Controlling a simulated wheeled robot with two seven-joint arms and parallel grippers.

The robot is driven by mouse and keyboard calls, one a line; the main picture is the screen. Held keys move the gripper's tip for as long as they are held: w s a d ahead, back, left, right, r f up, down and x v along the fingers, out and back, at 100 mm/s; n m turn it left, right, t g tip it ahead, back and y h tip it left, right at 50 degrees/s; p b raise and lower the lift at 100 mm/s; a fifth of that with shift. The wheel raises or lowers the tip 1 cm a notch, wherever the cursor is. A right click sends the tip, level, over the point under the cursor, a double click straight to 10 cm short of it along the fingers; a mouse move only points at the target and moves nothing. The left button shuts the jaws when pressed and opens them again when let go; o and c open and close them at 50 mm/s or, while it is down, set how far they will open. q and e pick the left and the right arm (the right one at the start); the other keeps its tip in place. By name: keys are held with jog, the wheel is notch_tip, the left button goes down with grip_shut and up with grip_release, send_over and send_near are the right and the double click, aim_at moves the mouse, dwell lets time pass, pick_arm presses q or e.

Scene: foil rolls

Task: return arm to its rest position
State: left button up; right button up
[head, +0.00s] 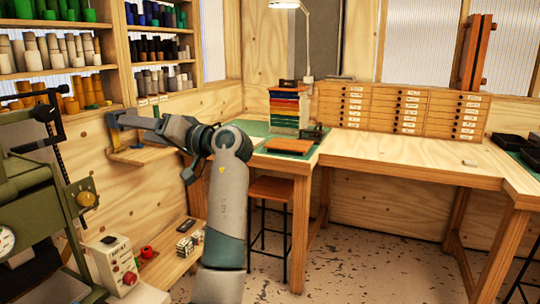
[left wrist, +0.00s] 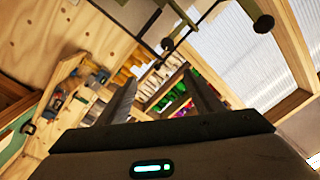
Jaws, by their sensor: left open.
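My left arm (head: 231,190) rises from the bottom of the head view and bends left at the elbow. My left gripper (head: 147,124) is raised, pointing left, in front of the wooden wall and a small wall shelf. In the left wrist view its two dark fingers stand apart with nothing held between them, so the left gripper (left wrist: 160,80) is open and empty. The finger ends are small and hard to make out in the head view. My right arm and right gripper are not in view.
Shelves of spools (head: 55,50) fill the left wall. A small wall shelf (head: 143,155) sits below the gripper. A green machine (head: 30,190) stands at the left. A wooden workbench (head: 400,157) with a drawer cabinet (head: 400,108) stands right; a stool (head: 270,188) is beneath it.

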pick_arm(q)
jog(key=w+d+f+m+t+h, duration=0.1)
jog(key=w+f+m+t+h, duration=0.2)
jog(key=f, duration=1)
jog(key=w+d+f+m+t+h, duration=0.15)
jog(key=w+f+m, duration=0.3)
jog(key=f, duration=0.85)
jog(key=s+d+f+m+h, duration=0.2)
jog(key=f+h, duration=0.2)
jog(key=f, duration=1.1)
jog(key=s+d+f+m+h, duration=0.1)
jog(key=s+d+f+h, duration=0.15)
jog(key=f, duration=1.25)
jog(key=s+d+f+g+h, duration=0.1)
jog(key=s+d+f+h, duration=0.15)
jog(key=s+f, duration=0.85)
jog(key=s+d+f+g+h, duration=0.1)
jog(key=s+f+h, duration=0.2)
jog(key=s+f, duration=0.8)
jog(key=s+f+n+g+h, duration=0.1)
jog(key=s+f, duration=0.7)
jog(key=s, duration=0.5)
jog(key=s+f+n+g+h, duration=0.1)
jog(key=s+f, duration=0.8)
jog(key=s, duration=0.5)
jog(key=shift+d+g, duration=0.35)
jog(key=shift+d, duration=0.05)
